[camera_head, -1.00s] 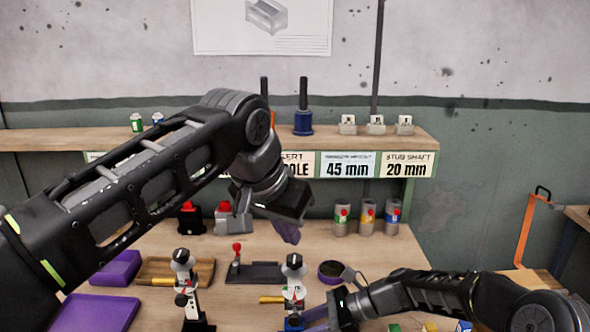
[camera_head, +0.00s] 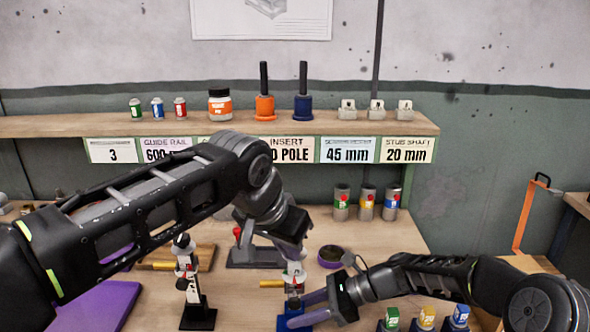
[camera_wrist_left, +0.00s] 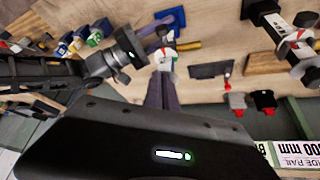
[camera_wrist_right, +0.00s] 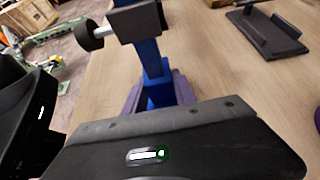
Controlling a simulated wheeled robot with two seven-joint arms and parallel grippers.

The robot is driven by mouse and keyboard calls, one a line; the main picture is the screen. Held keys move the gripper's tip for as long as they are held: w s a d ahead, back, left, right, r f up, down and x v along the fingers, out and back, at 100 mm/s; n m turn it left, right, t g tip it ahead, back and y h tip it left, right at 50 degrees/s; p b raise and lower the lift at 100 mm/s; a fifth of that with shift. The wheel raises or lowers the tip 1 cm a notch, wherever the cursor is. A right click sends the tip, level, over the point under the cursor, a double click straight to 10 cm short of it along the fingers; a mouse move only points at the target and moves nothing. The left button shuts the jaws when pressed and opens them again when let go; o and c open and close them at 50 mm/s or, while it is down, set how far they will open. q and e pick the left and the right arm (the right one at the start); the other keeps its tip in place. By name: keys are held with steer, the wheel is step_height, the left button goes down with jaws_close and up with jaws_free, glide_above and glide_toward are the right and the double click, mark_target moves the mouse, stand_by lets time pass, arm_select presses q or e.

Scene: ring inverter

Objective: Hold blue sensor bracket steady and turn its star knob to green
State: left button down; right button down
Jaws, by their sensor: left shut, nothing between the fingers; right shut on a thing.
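The blue sensor bracket (camera_head: 292,307) stands upright on the table, with a blue base and post and a white dial with red marking near its top. My right gripper (camera_head: 303,310) is shut on the blue post; its fingers flank the post (camera_wrist_right: 152,62) in the right wrist view. My left gripper (camera_head: 293,252) is shut and empty, pointing down at the bracket's top. Its fingers hide the star knob in the head view. In the left wrist view the dial (camera_wrist_left: 166,58) shows just beyond the fingertips; I cannot tell which colour the knob points to.
A similar black-based bracket (camera_head: 197,315) stands to the left. A purple tray (camera_head: 98,308) lies further left. A dark stand with a red knob (camera_head: 255,256) and a round purple dish (camera_head: 331,255) are behind. Small bottles (camera_head: 425,320) stand at the front right.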

arm_select(q)
steer(key=shift+w, duration=0.6)
stand_by(1.1)
steer(key=shift+a, duration=0.25)
steer(key=shift+w+a, duration=0.25)
steer(key=shift+a, duration=0.05)
steer(key=shift+w+a, duration=0.1)
stand_by(0.4)
steer(key=shift+a, duration=0.1)
stand_by(0.3)
steer(key=shift+s+a, duration=0.15)
steer(key=shift+s, duration=0.15)
steer(key=shift+r, duration=0.1)
steer(key=shift+r, duration=2.95)
